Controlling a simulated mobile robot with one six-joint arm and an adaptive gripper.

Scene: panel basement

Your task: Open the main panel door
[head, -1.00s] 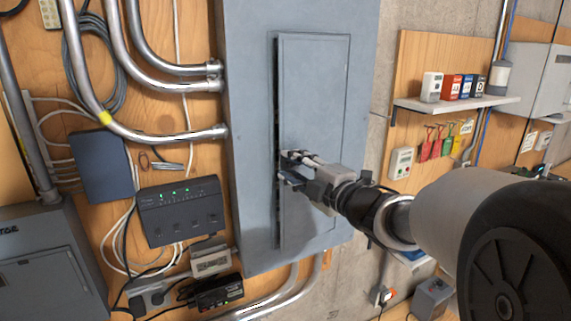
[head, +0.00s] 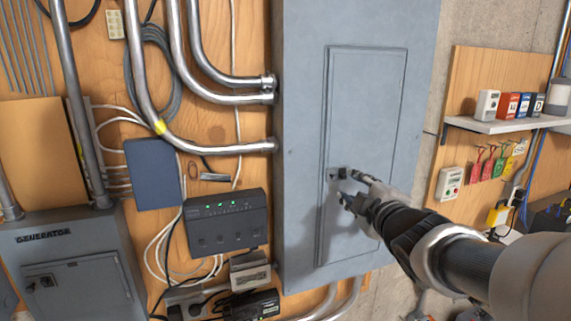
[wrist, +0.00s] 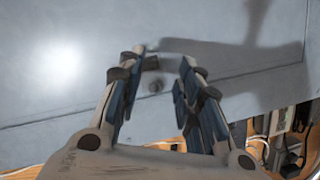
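The main panel (head: 300,130) is a tall grey metal box on the wall. Its inset door (head: 365,110) looks flush with the panel front, with a thin seam around it. My gripper (head: 356,188) is in front of the door, just right of and below the latch. In the wrist view my gripper (wrist: 163,58) has its fingers apart, with the latch by the left fingertip. I cannot tell whether they touch.
Metal conduits (head: 225,145) enter the panel's left side. A dark box with green lights (head: 212,222) and a generator box (head: 70,265) are at left. A shelf (head: 500,123) with small coloured boxes is at right.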

